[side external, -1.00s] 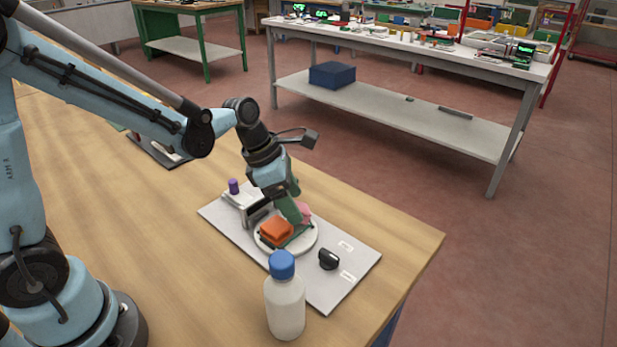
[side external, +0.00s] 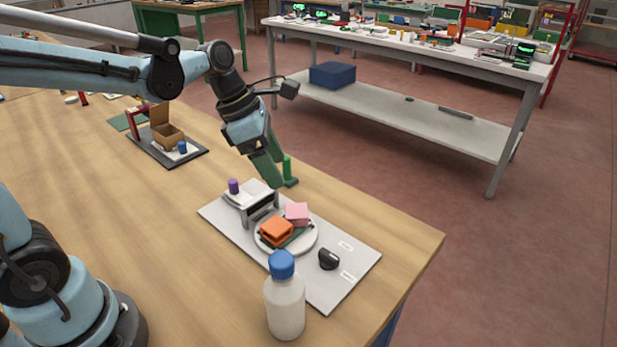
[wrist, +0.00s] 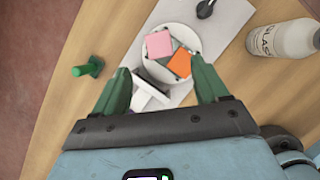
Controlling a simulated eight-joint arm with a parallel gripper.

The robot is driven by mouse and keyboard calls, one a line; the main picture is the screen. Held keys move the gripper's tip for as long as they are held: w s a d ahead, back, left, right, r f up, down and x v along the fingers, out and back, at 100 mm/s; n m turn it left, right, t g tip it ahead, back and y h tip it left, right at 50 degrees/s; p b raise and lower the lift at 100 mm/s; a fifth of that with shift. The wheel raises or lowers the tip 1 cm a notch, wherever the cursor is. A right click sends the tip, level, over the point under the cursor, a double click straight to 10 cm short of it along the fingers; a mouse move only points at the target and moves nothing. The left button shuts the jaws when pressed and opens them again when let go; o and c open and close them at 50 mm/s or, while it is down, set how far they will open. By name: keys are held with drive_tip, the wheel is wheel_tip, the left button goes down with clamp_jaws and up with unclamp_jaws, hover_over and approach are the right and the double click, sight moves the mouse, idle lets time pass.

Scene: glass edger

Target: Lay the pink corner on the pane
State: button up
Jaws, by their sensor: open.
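The pink corner (side external: 297,212) is a small pink block lying on the green pane (side external: 291,236), at its far side in the side view. An orange block (side external: 276,229) lies on the pane beside it. The pane rests on a white round plate (side external: 313,242) and is mostly covered by the two blocks. In the wrist view the pink corner (wrist: 159,45) and the orange block (wrist: 180,63) lie ahead of my fingers. My gripper (side external: 277,184) is raised above the board, apart from the pink corner. Its green fingers (wrist: 160,82) are spread with nothing held between them.
A grey board (side external: 335,290) carries the plate, a grey bracket (side external: 262,206), a purple cap (side external: 234,186) and a black knob (side external: 328,260). A bottle (side external: 285,305) with a blue lid stands at the front. A green post (wrist: 85,69) stands left of my fingers in the wrist view.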

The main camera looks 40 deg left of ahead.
drive_tip(key=s+a+m+t+y, duration=0.1)
drive_tip(key=s+m, duration=0.3)
drive_tip(key=m, duration=0.9)
drive_tip(key=s+a+m+t+y, duration=0.1)
drive_tip(key=s+m+t+y, duration=0.1)
drive_tip(key=m, duration=1.2)
drive_tip(key=shift+s+a+f+t, duration=0.3)
drive_tip(key=shift+s+t, duration=0.2)
drive_tip(key=shift+s, duration=0.55)
